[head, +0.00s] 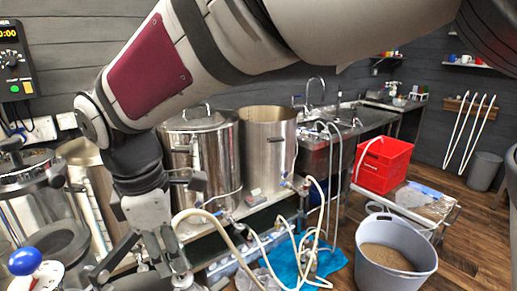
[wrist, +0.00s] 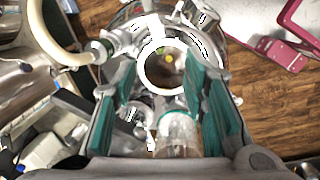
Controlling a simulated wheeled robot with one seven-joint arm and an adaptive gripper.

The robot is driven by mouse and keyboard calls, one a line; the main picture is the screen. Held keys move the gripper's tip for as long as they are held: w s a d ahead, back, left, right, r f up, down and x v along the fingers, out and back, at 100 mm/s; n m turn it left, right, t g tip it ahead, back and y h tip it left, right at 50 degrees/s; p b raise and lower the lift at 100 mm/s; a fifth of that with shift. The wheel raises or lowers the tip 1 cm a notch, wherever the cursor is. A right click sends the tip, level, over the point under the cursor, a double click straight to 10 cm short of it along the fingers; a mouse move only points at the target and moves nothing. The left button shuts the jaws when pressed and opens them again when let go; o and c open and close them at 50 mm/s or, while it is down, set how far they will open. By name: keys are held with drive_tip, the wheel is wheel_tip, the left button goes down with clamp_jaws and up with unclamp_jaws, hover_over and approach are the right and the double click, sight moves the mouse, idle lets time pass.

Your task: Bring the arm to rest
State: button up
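A pale round ring (wrist: 146,78) and shiny metal fittings show between and beyond the fingers. I see no finger pad closed on them, but how far below they lie is hard to judge. The lowest part of the gripper is cut by clutter in the head view.
Steel kettles (head: 266,150) stand on a bench left of centre, with hoses (head: 318,215) in front. A red crate (head: 383,165) and a grey bucket of grain (head: 396,256) stand right. A blue-knobbed handle (head: 25,262) is at lower left. Wooden floor is open at far right.

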drive_tip(key=d+r+m+t, duration=0.1)
drive_tip(key=d+r+m, duration=0.1)
drive_tip(key=d+m, duration=0.35)
drive_tip(key=w+d+r+m, duration=0.1)
drive_tip(key=d+r+m, duration=0.1)
drive_tip(key=d, duration=0.7)
drive_tip(key=d+r+m+t, duration=0.1)
drive_tip(key=d+r+m, duration=0.2)
drive_tip(key=d, duration=0.4)
drive_tip(key=s+d+f+m+t, duration=0.1)
drive_tip(key=s+d+m, duration=0.3)
drive_tip(key=d+m, duration=0.2)
drive_tip(key=s+d+m+t, duration=0.1)
drive_tip(key=s+d+m, duration=0.3)
drive_tip(key=d+m, duration=0.2)
drive_tip(key=shift+s+d+f+y, duration=0.4)
drive_tip(key=shift+d, duration=0.85)
